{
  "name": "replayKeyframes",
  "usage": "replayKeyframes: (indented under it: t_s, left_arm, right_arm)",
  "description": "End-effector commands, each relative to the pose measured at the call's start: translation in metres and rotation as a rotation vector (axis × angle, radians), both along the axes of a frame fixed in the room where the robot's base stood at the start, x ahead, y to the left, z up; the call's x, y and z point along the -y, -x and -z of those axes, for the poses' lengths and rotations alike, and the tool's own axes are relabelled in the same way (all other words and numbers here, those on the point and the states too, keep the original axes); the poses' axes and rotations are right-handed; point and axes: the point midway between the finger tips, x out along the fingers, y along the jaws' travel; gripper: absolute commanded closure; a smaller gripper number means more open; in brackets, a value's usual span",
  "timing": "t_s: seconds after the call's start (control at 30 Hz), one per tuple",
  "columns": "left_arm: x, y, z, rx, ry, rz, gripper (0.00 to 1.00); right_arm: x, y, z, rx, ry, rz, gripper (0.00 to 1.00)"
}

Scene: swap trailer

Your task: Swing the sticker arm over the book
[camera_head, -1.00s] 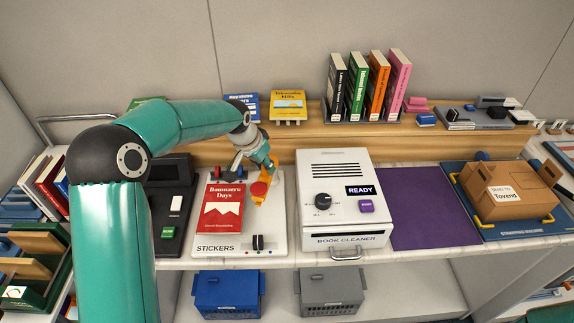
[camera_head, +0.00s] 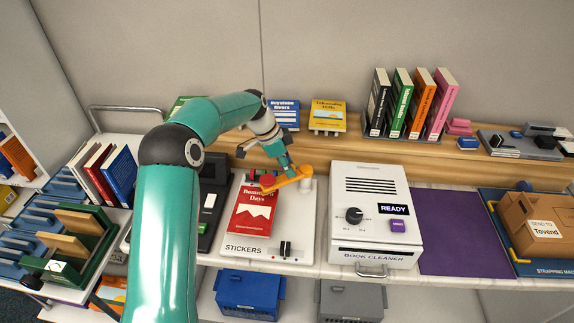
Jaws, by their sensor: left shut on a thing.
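A red book (camera_head: 250,215) lies on the white sticker station (camera_head: 265,243), marked STICKERS. The orange sticker arm (camera_head: 293,180) reaches left from a post at the station's right side. Its red end (camera_head: 268,183) is over the book's upper right corner. My left gripper (camera_head: 287,168) is shut on the orange sticker arm, a little right of the red end. The fingertips are small and partly hidden in this view. My right gripper is not in view.
The white book cleaner (camera_head: 372,250), reading READY, stands right of the station. A dark device (camera_head: 208,205) stands left of it. Books stand on the wooden shelf (camera_head: 420,150) behind. A purple mat (camera_head: 458,225) is bare. Blue (camera_head: 248,293) and grey (camera_head: 350,300) bins sit below.

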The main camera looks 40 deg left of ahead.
Motion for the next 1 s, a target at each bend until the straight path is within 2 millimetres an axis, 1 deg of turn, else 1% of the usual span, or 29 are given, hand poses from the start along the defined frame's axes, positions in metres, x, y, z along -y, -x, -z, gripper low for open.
replayKeyframes:
  t_s: [0.13, 0.53, 0.57, 0.6, 0.67, 0.7, 1.0]
  left_arm:
    - [-0.0015, 0.0021, 0.0015, -0.009, 0.0, 0.028, 1.0]
    - [-0.0025, 0.0024, 0.0023, -0.011, -0.001, 0.032, 1.0]
    - [-0.0025, 0.0024, 0.0023, -0.011, -0.001, 0.031, 0.68]
    - [-0.0025, 0.0023, 0.0023, -0.01, -0.001, 0.031, 0.61]
    - [-0.0025, 0.002, 0.0021, -0.009, -0.001, 0.031, 0.51]
    - [-0.0024, 0.0017, 0.0019, -0.008, -0.001, 0.031, 0.47]
    - [-0.0021, 0.0008, 0.0001, -0.004, 0.0, 0.029, 0.47]
  right_arm:
    - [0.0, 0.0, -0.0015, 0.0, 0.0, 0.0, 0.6]
    - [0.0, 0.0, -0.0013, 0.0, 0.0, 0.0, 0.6]
    - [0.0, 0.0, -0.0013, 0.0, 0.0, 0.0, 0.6]
    - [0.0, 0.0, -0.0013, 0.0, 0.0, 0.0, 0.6]
    - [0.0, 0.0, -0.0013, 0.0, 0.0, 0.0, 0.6]
    - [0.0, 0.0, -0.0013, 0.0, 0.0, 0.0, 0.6]
    - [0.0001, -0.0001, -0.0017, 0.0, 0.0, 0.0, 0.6]
